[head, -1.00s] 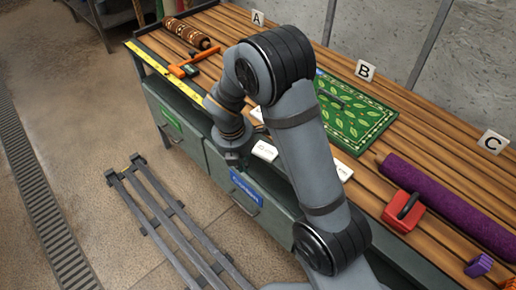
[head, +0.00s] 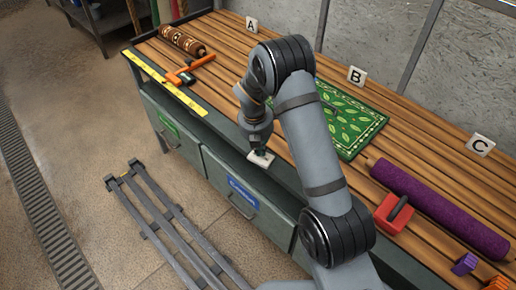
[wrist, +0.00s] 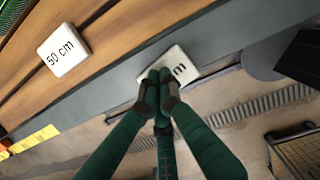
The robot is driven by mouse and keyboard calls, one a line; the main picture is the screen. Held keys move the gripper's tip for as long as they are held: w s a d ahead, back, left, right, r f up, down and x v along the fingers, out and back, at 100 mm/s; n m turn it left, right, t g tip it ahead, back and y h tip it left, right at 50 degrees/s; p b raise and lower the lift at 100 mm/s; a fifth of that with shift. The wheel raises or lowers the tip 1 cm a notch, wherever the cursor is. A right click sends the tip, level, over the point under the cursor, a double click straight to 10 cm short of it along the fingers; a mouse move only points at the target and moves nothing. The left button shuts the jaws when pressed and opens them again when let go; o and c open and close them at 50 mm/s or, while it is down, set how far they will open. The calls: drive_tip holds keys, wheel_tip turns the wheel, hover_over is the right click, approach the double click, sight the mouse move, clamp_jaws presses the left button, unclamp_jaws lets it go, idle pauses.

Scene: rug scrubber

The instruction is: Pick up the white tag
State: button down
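The white tag (head: 262,161) is at the tips of my gripper (head: 259,150), by the front edge of the bench. In the wrist view, the fingers of my gripper (wrist: 158,85) are drawn together on the tag (wrist: 184,72), its face towards the camera. They cover part of its lettering; an "m" shows. The exact contact is hidden. The tag overlaps the grey front edge of the bench; a gap beneath it cannot be judged. Another white tag, marked "50 cm" (wrist: 63,50), lies flat on the planks in the wrist view.
A brown patterned roller (head: 182,40) and an orange tool (head: 190,68) are at the left end.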

drive_tip(key=shift+s+f, duration=0.1)
drive_tip(key=shift+f, duration=0.05)
drive_tip(key=shift+s+a, duration=0.3)
drive_tip(key=shift+s, duration=0.4)
